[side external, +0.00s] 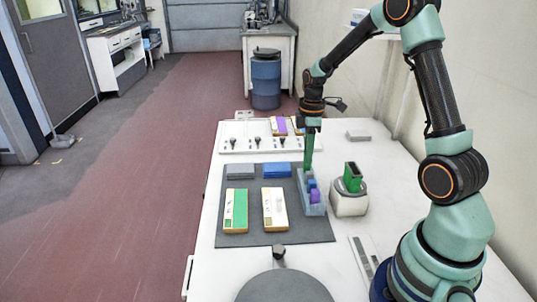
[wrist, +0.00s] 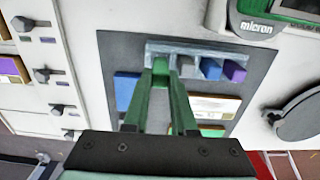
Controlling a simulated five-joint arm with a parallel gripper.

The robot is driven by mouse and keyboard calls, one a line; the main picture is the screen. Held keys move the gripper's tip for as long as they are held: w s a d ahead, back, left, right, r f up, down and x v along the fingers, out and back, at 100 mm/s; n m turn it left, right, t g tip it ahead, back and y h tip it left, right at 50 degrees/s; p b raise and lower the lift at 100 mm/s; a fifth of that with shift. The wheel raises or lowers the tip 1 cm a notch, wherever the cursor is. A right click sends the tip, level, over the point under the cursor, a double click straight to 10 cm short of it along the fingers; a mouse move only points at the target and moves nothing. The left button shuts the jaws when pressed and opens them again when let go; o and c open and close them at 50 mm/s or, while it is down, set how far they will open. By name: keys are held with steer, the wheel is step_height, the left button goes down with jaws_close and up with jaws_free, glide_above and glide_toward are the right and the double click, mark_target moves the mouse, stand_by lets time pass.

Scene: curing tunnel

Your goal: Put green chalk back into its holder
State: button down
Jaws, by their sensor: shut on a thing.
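The holder (side external: 318,209) is a long pale blue-grey block along the right edge of the dark mat; it also shows in the wrist view (wrist: 198,52). Grey, blue and purple chalks (wrist: 235,72) stand in it in a row. My gripper (side external: 308,166) points down over the holder's far end. In the wrist view its long green fingers (wrist: 160,82) are closed on the green chalk (wrist: 160,66), at the left end of the row. The chalk's lower end is hidden, so I cannot tell whether it sits in the slot or just above it.
On the mat (side external: 252,236) lie a grey block (side external: 240,171), a blue block (side external: 277,170), a green-and-white box (side external: 236,210) and a cream box (side external: 274,209). A white device with a green block (side external: 352,177) stands close right of the holder. A knob panel (side external: 262,145) is behind.

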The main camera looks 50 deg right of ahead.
steer(key=shift+f, duration=0.75)
steer(key=c, duration=0.6)
jaws_free()
steer(key=shift+c, duration=0.2)
steer(key=shift+r, duration=3.55)
steer(key=shift+a, duration=0.1)
steer(key=s+a+r+m+t, duration=0.2)
steer(key=s+a+r+m, duration=0.2)
steer(key=a, duration=0.4)
steer(key=s+a+r+m+t, duration=0.3)
steer(key=s+a+r+m, duration=0.2)
steer(key=a, duration=0.4)
step_height(320, 180, up, 2)
steer(key=shift+s+a+r+t, duration=0.1)
steer(key=shift+s+a+t, duration=0.2)
steer(key=shift+s, duration=0.4)
